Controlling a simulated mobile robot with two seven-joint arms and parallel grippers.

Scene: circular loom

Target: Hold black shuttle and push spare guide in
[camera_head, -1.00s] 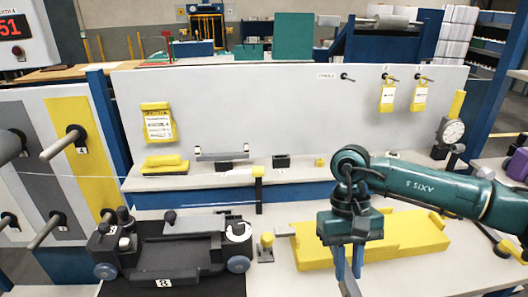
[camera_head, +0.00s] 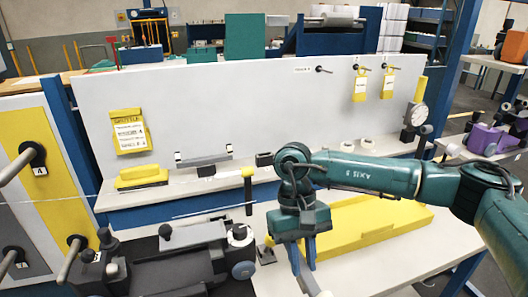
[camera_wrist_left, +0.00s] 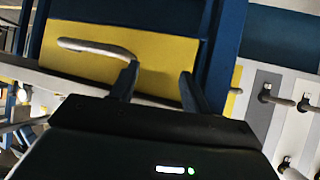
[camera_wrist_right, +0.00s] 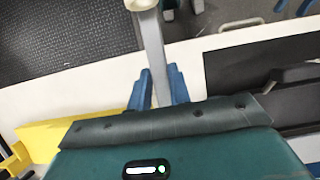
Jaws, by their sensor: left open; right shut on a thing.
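The black shuttle (camera_head: 150,272) lies at the lower left in the head view, with a grey bar (camera_head: 193,235) along its top. Dark parts, probably the shuttle (camera_wrist_right: 250,75), show at right in the right wrist view. My right gripper (camera_head: 304,250) is right of the shuttle, above the table's front. It is shut on a slim grey bar (camera_wrist_right: 153,50) with a pale rounded end, possibly the spare guide. The bar and shuttle appear apart. My left gripper (camera_wrist_left: 157,82) is open and empty, facing a yellow panel with a grey peg; it is outside the head view.
A yellow tray-like block (camera_head: 375,222) lies behind and right of my right gripper. A black post with a yellow top (camera_head: 248,188) stands behind the shuttle. A shelf (camera_head: 190,188) with small parts runs along the grey back board. Pegs stick out at left.

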